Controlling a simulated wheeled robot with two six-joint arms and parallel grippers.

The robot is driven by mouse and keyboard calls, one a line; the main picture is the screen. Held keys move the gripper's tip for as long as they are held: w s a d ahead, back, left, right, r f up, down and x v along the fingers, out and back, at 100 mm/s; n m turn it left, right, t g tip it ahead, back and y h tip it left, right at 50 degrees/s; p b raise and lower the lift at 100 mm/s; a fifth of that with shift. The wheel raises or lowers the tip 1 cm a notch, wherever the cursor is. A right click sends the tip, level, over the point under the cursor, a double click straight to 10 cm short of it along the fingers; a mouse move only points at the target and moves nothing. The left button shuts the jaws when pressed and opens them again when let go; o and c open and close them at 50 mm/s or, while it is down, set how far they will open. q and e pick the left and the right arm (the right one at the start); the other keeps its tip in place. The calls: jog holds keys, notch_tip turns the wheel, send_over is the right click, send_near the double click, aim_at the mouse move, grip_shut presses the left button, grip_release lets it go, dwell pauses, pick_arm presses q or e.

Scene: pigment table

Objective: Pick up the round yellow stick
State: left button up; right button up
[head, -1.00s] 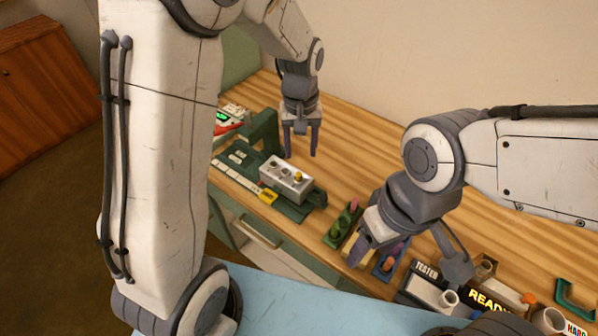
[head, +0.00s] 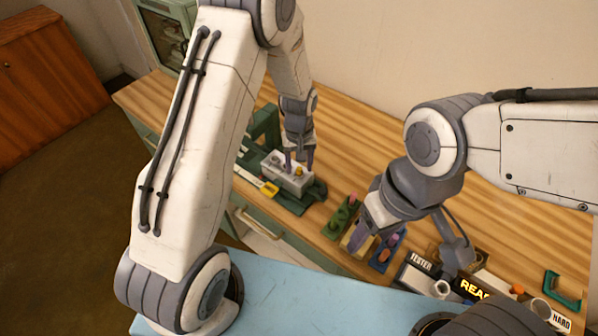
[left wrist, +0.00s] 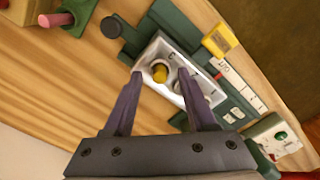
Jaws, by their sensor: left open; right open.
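The round yellow stick (head: 299,171) stands upright in a hole of a light grey block (head: 284,178) on a dark green base; only its top shows. It also shows in the left wrist view (left wrist: 160,73), near one end of the block, whose other holes hold greyish pieces. My left gripper (head: 299,164) is open and points down over the block. In the left wrist view its two purple fingers (left wrist: 159,80) lie on either side of the yellow top, apart from it. My right gripper (head: 362,236) is open and empty above the small peg holders.
Small holders, one green (head: 341,218) and one blue (head: 385,253), carry pegs at the table's front edge. Bins labelled TESTER (head: 418,268), READY and HARD stand at the right. The back of the wooden table (head: 390,140) is clear.

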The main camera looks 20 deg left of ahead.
pick_arm(q)
jog(key=shift+f, duration=0.1)
jog(key=shift+c, duration=0.4)
grip_shut()
